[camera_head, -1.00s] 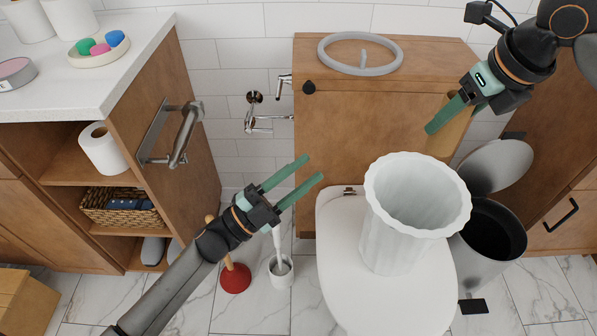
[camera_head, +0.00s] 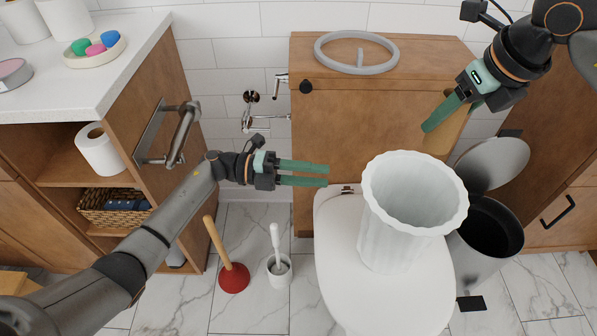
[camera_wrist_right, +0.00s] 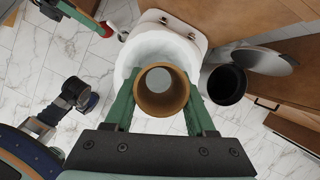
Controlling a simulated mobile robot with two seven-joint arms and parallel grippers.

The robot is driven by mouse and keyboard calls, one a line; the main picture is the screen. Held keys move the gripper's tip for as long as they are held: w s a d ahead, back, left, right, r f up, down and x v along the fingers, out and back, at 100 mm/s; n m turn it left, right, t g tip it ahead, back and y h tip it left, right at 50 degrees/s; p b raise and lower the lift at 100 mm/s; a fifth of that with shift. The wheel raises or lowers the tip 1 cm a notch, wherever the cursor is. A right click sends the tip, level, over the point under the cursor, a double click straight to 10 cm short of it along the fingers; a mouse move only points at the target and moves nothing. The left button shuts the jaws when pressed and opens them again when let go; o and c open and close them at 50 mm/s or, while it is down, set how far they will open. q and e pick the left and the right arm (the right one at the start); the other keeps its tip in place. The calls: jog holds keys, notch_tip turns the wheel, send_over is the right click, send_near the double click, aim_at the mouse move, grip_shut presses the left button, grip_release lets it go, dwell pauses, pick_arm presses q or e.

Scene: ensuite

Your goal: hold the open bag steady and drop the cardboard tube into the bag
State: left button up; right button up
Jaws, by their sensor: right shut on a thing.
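The white open bag (camera_head: 400,235) stands upright on the closed toilet lid, its scalloped mouth facing up. My left gripper (camera_head: 326,175) is open and empty, fingers pointing right, to the left of the bag's rim and apart from it. My right gripper (camera_head: 432,125) is shut on the brown cardboard tube (camera_head: 446,136), above and behind the bag in the head view; one finger partly hides the tube. In the right wrist view the tube (camera_wrist_right: 148,101) sits between the two green fingers, seen end-on, and the white bag (camera_wrist_right: 152,47) shows behind it.
The toilet lid (camera_head: 340,270) is bare left of the bag. An open black bin (camera_head: 490,238) stands at the right. A red plunger (camera_head: 233,278) and a toilet brush (camera_head: 279,268) stand on the floor. A grab bar (camera_head: 183,135) juts from the left cabinet.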

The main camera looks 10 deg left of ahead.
pick_arm(q)
jog(key=d, duration=0.8)
jog(key=shift+w, duration=0.4)
grip_shut()
dwell(0.7)
pick_arm(e)
notch_tip(320, 180, down, 16)
jog(key=d, duration=0.1)
jog(key=shift+d, duration=0.4)
dwell(0.4)
